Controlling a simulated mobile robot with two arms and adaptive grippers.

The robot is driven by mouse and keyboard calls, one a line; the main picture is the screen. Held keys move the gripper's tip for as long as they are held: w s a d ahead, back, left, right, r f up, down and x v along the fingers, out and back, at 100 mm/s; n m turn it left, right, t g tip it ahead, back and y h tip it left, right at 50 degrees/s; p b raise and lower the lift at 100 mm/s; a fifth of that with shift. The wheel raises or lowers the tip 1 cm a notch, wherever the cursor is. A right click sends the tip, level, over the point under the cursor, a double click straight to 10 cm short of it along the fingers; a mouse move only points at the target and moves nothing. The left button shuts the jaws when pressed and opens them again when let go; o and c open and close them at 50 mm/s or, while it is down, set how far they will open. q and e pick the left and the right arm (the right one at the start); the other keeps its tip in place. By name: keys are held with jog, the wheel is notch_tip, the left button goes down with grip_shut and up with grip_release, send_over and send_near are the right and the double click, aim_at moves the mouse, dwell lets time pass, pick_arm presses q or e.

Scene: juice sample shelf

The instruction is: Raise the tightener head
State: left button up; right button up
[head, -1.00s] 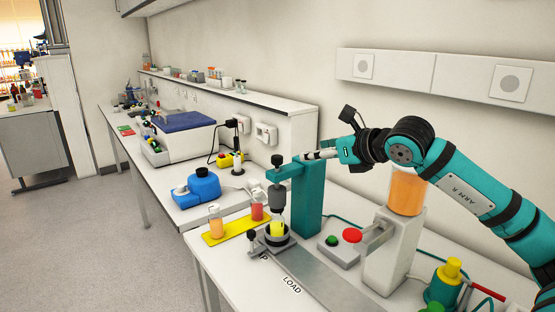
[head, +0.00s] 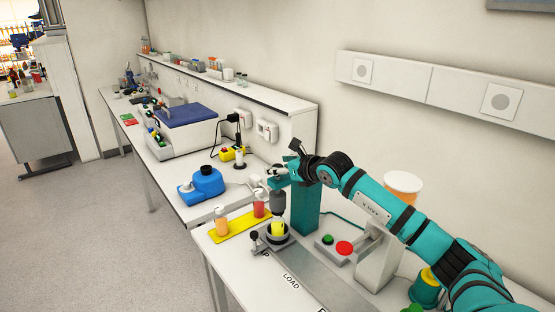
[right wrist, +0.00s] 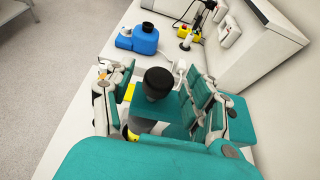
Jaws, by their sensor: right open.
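The tightener has a teal column (head: 306,207) with an arm that carries a dark grey head (head: 278,201). The head hangs over a yellow-topped item (head: 278,229) in a round dark holder; whether they touch is unclear. My right gripper (head: 270,174) is open at the top of the tightener. In the right wrist view, the black knob (right wrist: 158,82) on top of the head stands between the open fingers (right wrist: 148,72), with a gap visible to each side. In the head view the gripper largely hides the knob. My left gripper is not in view.
Orange and red bottles stand on a yellow plate (head: 238,227) left of the tightener. A blue device (head: 202,185) sits behind them. A box with a green button and a red button (head: 344,248) and a grey stand (head: 378,262) are at the right, below my arm.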

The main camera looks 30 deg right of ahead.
jog(key=shift+w+f, duration=0.3)
jog(key=shift+w, duration=0.35)
grip_shut()
